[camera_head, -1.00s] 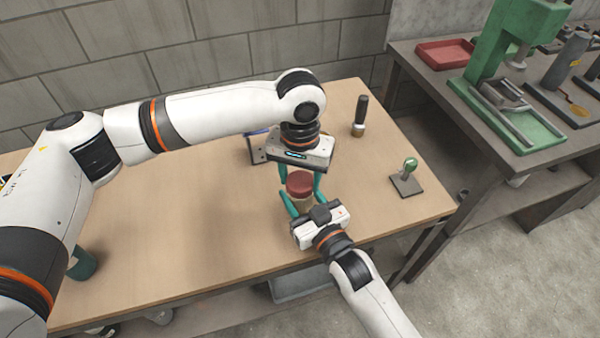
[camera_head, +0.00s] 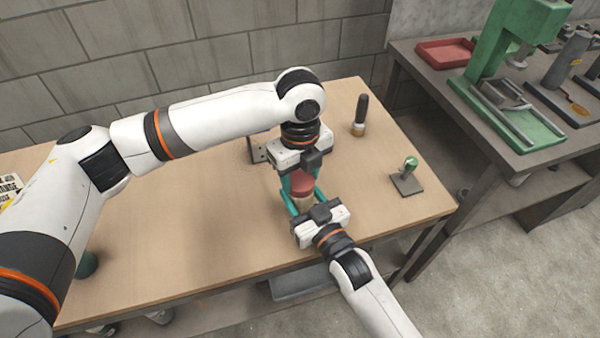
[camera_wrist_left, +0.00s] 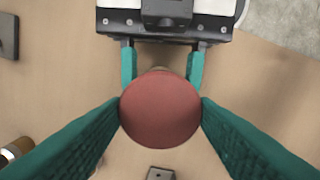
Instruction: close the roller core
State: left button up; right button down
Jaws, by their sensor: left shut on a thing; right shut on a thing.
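The roller core is a tan cylinder (camera_head: 303,203) with a round dark red cap (camera_head: 302,187) on top, standing upright over the table. My left gripper (camera_head: 300,182) comes down from above and is shut on the red cap. In the left wrist view the red cap (camera_wrist_left: 160,110) sits between both teal fingers, which touch its sides. My right gripper (camera_head: 302,204) comes from the front and is shut on the tan body below the cap. The right gripper's teal fingers also show in the left wrist view (camera_wrist_left: 161,70). The cap hides most of the body there.
On the wooden table (camera_head: 200,220) stand a dark-handled tool (camera_head: 360,115) at the back and a green-knobbed stamp (camera_head: 408,177) at the right. A dark bracket (camera_head: 257,148) is behind my left gripper. A side bench holds a green press (camera_head: 505,70) and a red tray (camera_head: 445,53).

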pick_arm(q)
jog(key=shift+m, duration=1)
pick_arm(e)
jog(key=shift+f, duration=0.1)
pick_arm(q)
jog(key=o, duration=0.9)
jog(key=shift+r, duration=2.3)
jog(key=shift+c, duration=0.2)
